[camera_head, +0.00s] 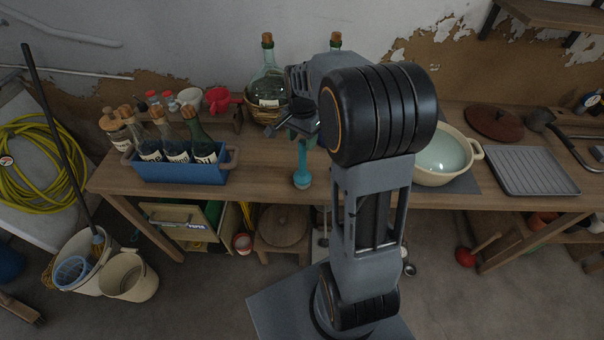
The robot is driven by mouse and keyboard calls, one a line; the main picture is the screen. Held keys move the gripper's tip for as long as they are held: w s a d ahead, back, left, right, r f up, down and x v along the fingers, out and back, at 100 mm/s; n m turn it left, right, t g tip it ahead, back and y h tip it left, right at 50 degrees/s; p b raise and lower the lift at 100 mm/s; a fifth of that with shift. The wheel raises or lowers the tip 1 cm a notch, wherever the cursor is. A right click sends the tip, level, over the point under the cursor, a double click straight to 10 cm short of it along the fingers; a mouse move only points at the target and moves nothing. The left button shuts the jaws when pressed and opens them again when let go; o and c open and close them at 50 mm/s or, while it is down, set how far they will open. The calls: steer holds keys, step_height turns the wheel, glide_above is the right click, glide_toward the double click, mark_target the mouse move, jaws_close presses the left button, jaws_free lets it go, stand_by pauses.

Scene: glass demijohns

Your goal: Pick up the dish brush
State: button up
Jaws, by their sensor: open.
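A teal object that looks like the dish brush (302,172) stands on the wooden table (265,165) near its front edge, its wider end down and its thin handle up. My gripper (302,133) is above it, at the top of the handle, with its jaws open. My arm and the gripper body hide part of this area. I cannot tell whether the handle top lies between the fingers or behind them.
A blue crate (180,172) of bottles stands to the left. A glass demijohn (268,88) stands behind my gripper. A cream basin (445,155) and a grey ribbed tray (530,170) are to the right. Bare tabletop lies between the crate and the brush.

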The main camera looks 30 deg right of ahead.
mark_target(302, 149)
steer(key=shift+w+d+f+p, duration=0.1)
steer(key=shift+f+p, duration=0.2)
steer(key=shift+f, duration=0.95)
steer(key=shift+d+f+p, duration=0.1)
steer(key=shift+f+p, duration=0.2)
steer(key=shift+f, duration=0.95)
steer(key=shift+c, duration=0.5)
steer(key=c, duration=0.9)
